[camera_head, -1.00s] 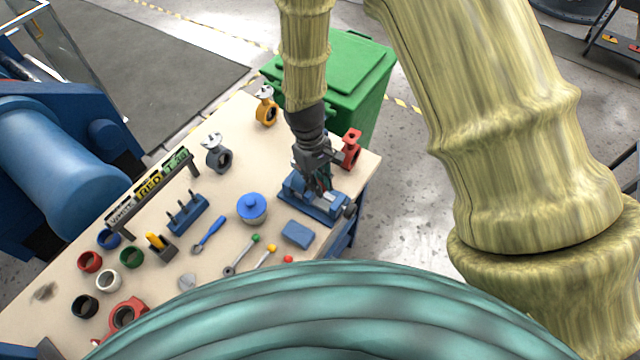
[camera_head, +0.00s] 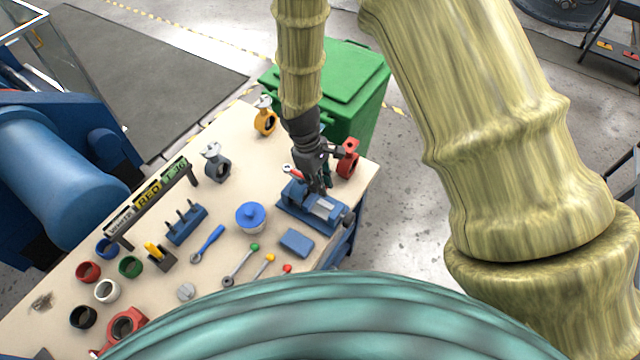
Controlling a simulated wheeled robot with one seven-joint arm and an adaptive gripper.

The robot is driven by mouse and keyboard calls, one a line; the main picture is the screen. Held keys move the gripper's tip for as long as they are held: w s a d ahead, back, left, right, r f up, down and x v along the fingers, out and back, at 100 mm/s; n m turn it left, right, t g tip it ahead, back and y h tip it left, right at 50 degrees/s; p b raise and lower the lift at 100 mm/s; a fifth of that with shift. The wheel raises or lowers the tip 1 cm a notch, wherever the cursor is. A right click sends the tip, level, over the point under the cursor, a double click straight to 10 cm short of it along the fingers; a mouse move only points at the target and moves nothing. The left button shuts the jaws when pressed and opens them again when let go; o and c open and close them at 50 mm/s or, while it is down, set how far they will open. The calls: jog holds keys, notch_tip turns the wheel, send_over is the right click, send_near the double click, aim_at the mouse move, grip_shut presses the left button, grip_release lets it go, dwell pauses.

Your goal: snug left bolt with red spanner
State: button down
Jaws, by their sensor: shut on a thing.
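My gripper (camera_head: 320,184) is at the blue vise (camera_head: 296,209) on the right end of the bench. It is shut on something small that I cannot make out. A small red and white piece (camera_head: 291,171) shows just left of the fingers; I cannot tell whether it is held or is a spanner. A red-tipped tool (camera_head: 287,268) lies near the front edge, mostly hidden behind my body. No bolt can be made out at this size.
The bench (camera_head: 160,290) also holds a blue spanner (camera_head: 208,243), a green-tipped tool (camera_head: 241,265), a yellow-tipped tool (camera_head: 263,265), a blue lidded pot (camera_head: 251,216) and a blue block (camera_head: 296,242). Grey (camera_head: 216,163) and yellow (camera_head: 265,118) valves stand behind. A green bin (camera_head: 335,75) adjoins the bench.

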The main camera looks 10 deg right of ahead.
jog(key=w+d+n+t, duration=0.3)
jog(key=w+d+n, duration=0.1)
jog(key=w+n, duration=0.6)
jog(key=shift+w+r+n+h+p, duration=0.2)
jog(key=shift+w+n+h+p, duration=0.15)
jog(key=shift+n, duration=1.35)
dwell(1.0)
jog(key=shift+a+r, duration=0.1)
jog(key=shift+r, duration=0.25)
dwell(0.8)
jog(key=shift+s+r, duration=0.1)
jog(key=shift+r, duration=0.05)
jog(key=shift+r, duration=0.35)
dwell(0.3)
jog(key=shift+w+d+v, duration=0.1)
jog(key=shift+d+v, duration=0.05)
jog(key=shift+v, duration=0.65)
jog(key=shift+w+d+v, duration=0.1)
jog(key=shift+d+v, duration=0.1)
jog(key=shift+v, duration=0.6)
jog(key=shift+w+d+v, duration=0.1)
jog(key=shift+d+v, duration=0.05)
jog(key=shift+v, duration=0.65)
jog(key=shift+d, duration=0.1)
